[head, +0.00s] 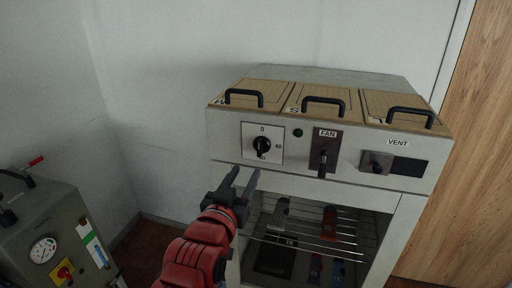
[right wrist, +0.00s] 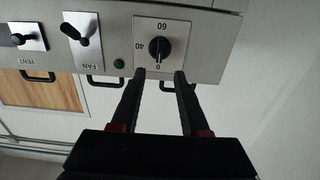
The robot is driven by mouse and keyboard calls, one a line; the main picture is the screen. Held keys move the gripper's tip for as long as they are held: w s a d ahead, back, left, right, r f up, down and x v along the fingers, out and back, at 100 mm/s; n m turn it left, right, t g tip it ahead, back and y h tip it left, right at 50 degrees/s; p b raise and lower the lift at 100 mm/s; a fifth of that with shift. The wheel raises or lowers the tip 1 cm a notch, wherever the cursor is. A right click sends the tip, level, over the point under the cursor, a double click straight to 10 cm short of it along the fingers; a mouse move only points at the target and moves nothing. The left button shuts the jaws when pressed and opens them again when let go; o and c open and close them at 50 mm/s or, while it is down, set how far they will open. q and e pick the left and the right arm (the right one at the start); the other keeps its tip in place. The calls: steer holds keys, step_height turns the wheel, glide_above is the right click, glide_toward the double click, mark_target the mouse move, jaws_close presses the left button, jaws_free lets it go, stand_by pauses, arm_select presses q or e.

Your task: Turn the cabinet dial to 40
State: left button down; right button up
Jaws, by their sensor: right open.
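The dial (head: 262,146) is a black knob on a white square plate at the left of the cabinet's front panel. In the head view the plate reads 0 at the top, 40 at the right and 60 at the bottom. The dial (right wrist: 160,48) shows upside down in the right wrist view. My right gripper (head: 246,172) is open and empty, just below and in front of the dial plate, with its fingers (right wrist: 158,77) pointing towards the panel, apart from the knob. My left gripper is not in view.
Right of the dial are a green light (head: 298,133), a FAN lever (head: 323,163) and a VENT slider (head: 376,162). Handled lids (head: 322,100) lie on top. Below is an open bay with a wire shelf (head: 308,240). A grey machine with a gauge (head: 43,250) stands at the left.

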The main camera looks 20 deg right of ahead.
mark_target(259, 149)
steer(key=p+x, duration=0.2)
steer(key=x, duration=0.8)
steer(key=shift+w+d+r, duration=0.1)
jaws_close()
